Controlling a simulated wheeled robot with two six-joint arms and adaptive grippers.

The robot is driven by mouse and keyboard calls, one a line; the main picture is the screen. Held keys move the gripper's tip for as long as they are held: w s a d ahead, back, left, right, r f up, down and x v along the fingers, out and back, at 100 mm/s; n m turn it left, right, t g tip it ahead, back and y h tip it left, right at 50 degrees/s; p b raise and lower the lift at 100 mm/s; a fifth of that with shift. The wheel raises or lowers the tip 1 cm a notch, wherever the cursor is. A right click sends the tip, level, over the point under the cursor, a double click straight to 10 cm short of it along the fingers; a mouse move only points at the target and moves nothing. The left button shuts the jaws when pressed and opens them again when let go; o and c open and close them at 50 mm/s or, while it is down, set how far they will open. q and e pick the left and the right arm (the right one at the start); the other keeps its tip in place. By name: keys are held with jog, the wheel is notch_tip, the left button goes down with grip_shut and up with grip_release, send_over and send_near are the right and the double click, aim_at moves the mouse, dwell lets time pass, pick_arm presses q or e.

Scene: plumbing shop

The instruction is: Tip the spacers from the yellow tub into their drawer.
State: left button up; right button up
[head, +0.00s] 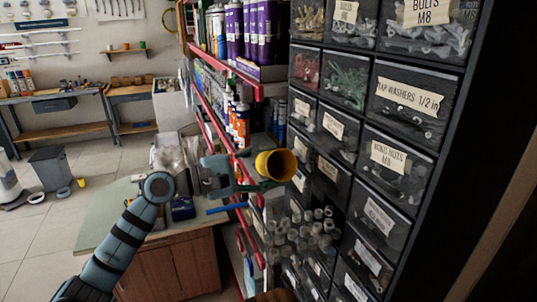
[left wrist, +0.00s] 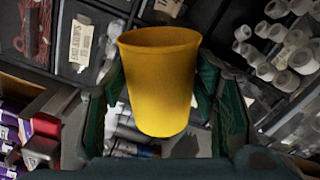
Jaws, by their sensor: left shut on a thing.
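My left gripper (head: 250,172) is shut on the yellow tub (head: 275,166), holding it in the air in front of the drawer cabinet. In the head view the tub lies tilted, its open mouth turned to the right toward the drawers. I see no spacers in the part of its inside that shows. In the left wrist view the tub (left wrist: 160,85) sits between the two dark fingers. Several pale grey cylinders, apparently spacers (head: 305,236), lie grouped below the tub, seemingly in an open drawer; its walls are hard to make out. My right gripper is out of view.
The black cabinet with labelled drawers (head: 398,163) fills the right side. A red-edged shelf (head: 222,62) with purple tubes and bottles stands close behind my left gripper. A wooden workbench (head: 160,232) is below the arm. Open floor (head: 50,235) lies at the left.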

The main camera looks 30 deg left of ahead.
pick_arm(q)
jog(key=shift+r+n+p, duration=0.5)
jog(key=shift+n+p, duration=0.1)
jog(key=shift+w+a+n, duration=0.15)
jog(key=shift+n, duration=0.75)
jog(key=n, duration=0.2)
jog(key=shift+n, duration=0.3)
jog(key=n, duration=0.4)
jog(key=shift+d+r+b, duration=0.1)
jog(key=shift+d+b, duration=0.2)
jog(key=shift+b, duration=0.05)
jog(key=n, duration=0.3)
jog(key=shift+s+d+r, duration=0.2)
jog(key=shift+s+r, duration=0.05)
jog(key=shift+s, duration=0.15)
jog(key=shift+f, duration=0.1)
